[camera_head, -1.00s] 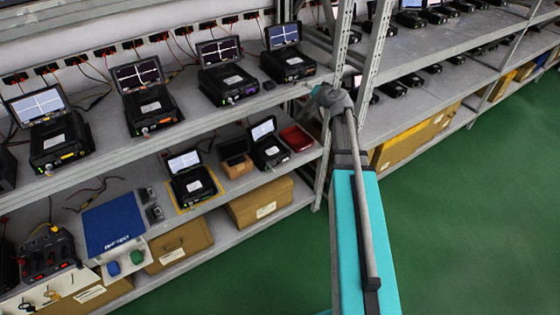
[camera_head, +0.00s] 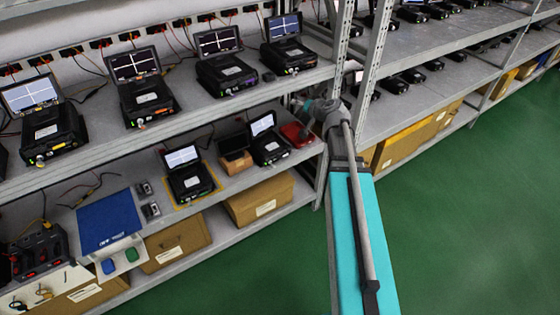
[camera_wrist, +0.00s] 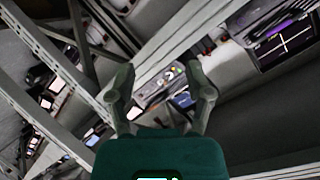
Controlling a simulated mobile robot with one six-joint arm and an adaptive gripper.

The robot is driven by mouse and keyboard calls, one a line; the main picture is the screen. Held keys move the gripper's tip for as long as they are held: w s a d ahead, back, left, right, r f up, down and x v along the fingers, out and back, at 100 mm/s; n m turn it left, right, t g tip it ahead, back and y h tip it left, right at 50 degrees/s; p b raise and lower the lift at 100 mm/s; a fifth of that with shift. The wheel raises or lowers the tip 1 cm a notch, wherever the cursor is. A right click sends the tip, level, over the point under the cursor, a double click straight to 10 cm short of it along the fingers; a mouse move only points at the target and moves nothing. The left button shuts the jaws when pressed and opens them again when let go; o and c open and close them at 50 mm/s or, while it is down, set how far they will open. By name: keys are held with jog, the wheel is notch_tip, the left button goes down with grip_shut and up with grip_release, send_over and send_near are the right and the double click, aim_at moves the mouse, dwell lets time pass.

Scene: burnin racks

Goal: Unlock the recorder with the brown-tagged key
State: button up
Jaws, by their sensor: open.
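Several black recorders with raised screens stand on the upper shelf, among them an orange-marked one (camera_head: 150,98), a purple-marked one (camera_head: 226,73) and a yellow-marked one (camera_head: 50,128). Keys with small tags (camera_head: 43,292) lie on a white board at the lower left; I cannot tell for sure which tag is brown. My gripper (camera_head: 305,106) is small in the head view, at the right end of the shelves, by the rack post. In the wrist view my gripper (camera_wrist: 162,95) has its two fingers spread with nothing between them. A recorder screen (camera_wrist: 284,44) shows to their upper right.
The metal rack post (camera_head: 341,62) stands close beside my gripper. A red tray (camera_head: 297,134), smaller recorders (camera_head: 190,178), a blue mat (camera_head: 109,222) and cardboard boxes (camera_head: 260,200) fill the lower shelves. The green floor (camera_head: 470,230) is clear.

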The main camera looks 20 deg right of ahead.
jog(key=s+a+f+n+g+b, duration=0.1)
jog(key=a+f+b, duration=0.3)
jog(key=f, duration=0.4)
jog(key=s+a+f+n+g+y+b, duration=0.1)
jog(key=s+a+f+n+g+b, duration=0.1)
jog(key=f+b, duration=0.5)
jog(key=shift+s+a+f+g, duration=0.6)
jog(key=shift+s+a+f, duration=0.45)
jog(key=shift+a, duration=0.6)
jog(key=shift+s+r, duration=0.15)
jog(key=shift+r, duration=0.05)
jog(key=s+a+n+g+h+p, duration=0.1)
jog(key=s+a+g+h+p, duration=0.1)
jog(key=s, duration=0.7)
jog(key=s+a+n+g+h+p, duration=0.1)
jog(key=s+a+g+p, duration=0.3)
jog(key=s, duration=0.5)
jog(key=a+g+h, duration=0.1)
jog(key=g, duration=0.1)
jog(key=shift+a+r+n+g+p, duration=0.25)
jog(key=shift+a+n+g+p, duration=0.05)
jog(key=shift+a+n, duration=0.1)
